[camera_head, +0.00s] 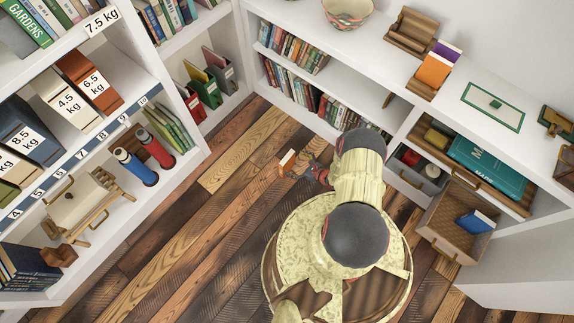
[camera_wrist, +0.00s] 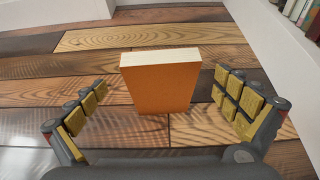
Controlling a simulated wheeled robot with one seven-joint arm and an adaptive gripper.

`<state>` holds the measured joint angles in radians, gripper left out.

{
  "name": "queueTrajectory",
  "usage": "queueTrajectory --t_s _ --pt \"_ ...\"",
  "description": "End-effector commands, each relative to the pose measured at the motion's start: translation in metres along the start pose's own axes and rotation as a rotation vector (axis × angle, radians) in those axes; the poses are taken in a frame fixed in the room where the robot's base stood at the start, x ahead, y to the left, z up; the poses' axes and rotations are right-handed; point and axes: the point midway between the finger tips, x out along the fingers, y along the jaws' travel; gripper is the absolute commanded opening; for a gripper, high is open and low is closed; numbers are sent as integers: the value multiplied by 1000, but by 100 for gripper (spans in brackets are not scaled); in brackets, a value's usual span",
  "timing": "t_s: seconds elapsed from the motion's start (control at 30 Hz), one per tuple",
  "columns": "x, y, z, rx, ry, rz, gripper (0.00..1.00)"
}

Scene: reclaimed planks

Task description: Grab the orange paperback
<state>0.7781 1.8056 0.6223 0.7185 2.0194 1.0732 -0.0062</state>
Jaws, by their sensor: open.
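The orange paperback (camera_wrist: 160,88) stands upright on the plank floor in the wrist view, its orange cover facing me and its pale page edge on top. In the head view, a small white-and-orange block (camera_head: 287,158) at my gripper's tip appears to be the same book. My gripper (camera_head: 303,167) is low over the floor, reaching away from my base. Its padded fingers are spread wide, one to each side of the book in the wrist view, with gaps on both sides. I cannot tell how far the book sits beyond the fingertips. The gripper is empty.
Another orange book (camera_head: 435,70) stands in a wooden holder on the right-hand shelf top. A low bookshelf (camera_head: 318,88) lies beyond the gripper. An open woven drawer (camera_head: 449,217) juts out at the right. The floor (camera_head: 180,235) to the left is clear.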

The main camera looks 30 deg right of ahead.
Motion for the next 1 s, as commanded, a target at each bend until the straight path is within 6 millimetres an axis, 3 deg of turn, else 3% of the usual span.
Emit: queueTrajectory --t_s 0.43,0.73,1.0 --pt "54 0 3 0 0 3 100" --pt "57 -1 5 1 0 1 99" --pt "57 -1 5 0 0 2 84"
